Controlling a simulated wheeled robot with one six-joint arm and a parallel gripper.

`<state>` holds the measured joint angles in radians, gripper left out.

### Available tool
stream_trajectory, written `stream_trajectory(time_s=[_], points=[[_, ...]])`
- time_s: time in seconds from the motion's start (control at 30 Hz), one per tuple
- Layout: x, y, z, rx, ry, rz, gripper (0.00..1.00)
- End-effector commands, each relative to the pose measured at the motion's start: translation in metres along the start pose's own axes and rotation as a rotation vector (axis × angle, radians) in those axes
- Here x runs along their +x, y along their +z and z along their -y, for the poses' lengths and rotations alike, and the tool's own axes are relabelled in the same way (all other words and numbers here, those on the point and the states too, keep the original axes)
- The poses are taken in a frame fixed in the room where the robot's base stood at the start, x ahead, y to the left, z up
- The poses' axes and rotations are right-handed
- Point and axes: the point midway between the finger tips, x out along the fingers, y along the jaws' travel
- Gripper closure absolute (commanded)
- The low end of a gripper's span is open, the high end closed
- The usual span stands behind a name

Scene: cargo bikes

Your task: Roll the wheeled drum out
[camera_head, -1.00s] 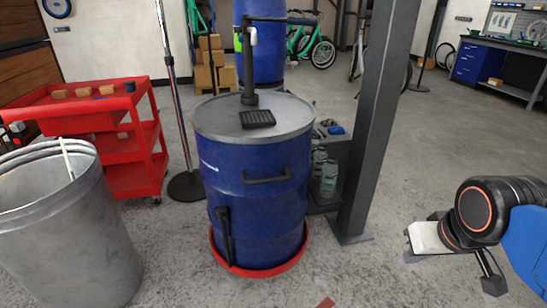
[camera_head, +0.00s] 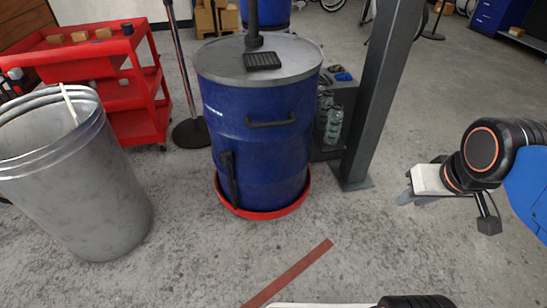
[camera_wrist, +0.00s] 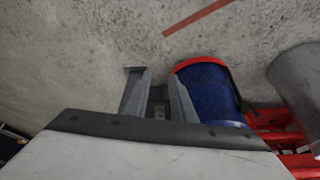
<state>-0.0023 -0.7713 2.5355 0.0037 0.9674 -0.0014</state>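The wheeled drum (camera_head: 262,160) is a blue barrel with a grey lid (camera_head: 285,58), standing upright in a red round base (camera_head: 262,212). A black bar handle (camera_head: 270,122) and an upright black handle (camera_head: 229,180) are on its near side. A black pump post and grate are on the lid. Wheels are not visible. My gripper (camera_head: 408,188) is right of the drum and well apart from it, beyond the grey post. In the wrist view my gripper (camera_wrist: 156,80) has its two fingers spread with nothing between; the drum (camera_wrist: 210,92) shows inverted beyond the right finger.
A grey metal bin (camera_head: 75,190) stands left of the drum. A red cart (camera_head: 130,90) and a thin pole stand behind. A grey post (camera_head: 378,100) and a dark shelf with bottles (camera_head: 333,122) crowd the drum's right. Floor in front is clear, with a flat red-brown strip (camera_head: 290,272).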

Motion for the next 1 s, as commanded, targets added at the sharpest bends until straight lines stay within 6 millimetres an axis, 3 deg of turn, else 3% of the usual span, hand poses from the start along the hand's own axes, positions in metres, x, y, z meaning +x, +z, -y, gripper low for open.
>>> stream_trajectory(time_s=[0.17, 0.57, 1.0], points=[[0.008, -0.007, 0.013, 0.035, -0.057, 0.069, 0.68], [0.037, -0.046, 0.075, 0.202, -0.339, 0.331, 0.68], [0.068, -0.121, 0.133, 0.421, -0.68, 0.545, 0.68]])
